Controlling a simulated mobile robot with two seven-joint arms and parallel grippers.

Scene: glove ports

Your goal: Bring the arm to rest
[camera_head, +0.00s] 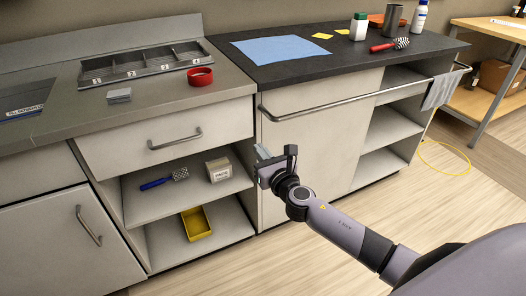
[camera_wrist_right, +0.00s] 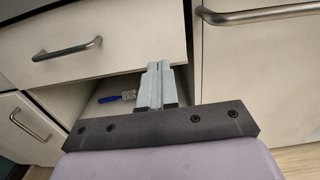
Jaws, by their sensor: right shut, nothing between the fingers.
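My right gripper (camera_head: 262,152) is in front of the cabinets in the head view, below the dark counter, with its arm coming in from the lower right. Its fingers are together and empty; they also show in the right wrist view (camera_wrist_right: 157,68), pointing toward the drawer front and the open shelf. It appears to hang in free air, and I see no contact with the cabinet. My left gripper is not in view.
A drawer with a handle (camera_head: 175,139) and a long rail (camera_head: 330,103) are on the cabinet fronts. The open shelf holds a blue-handled brush (camera_head: 163,180) and a small box (camera_head: 219,169); a yellow bin (camera_head: 196,223) is below.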

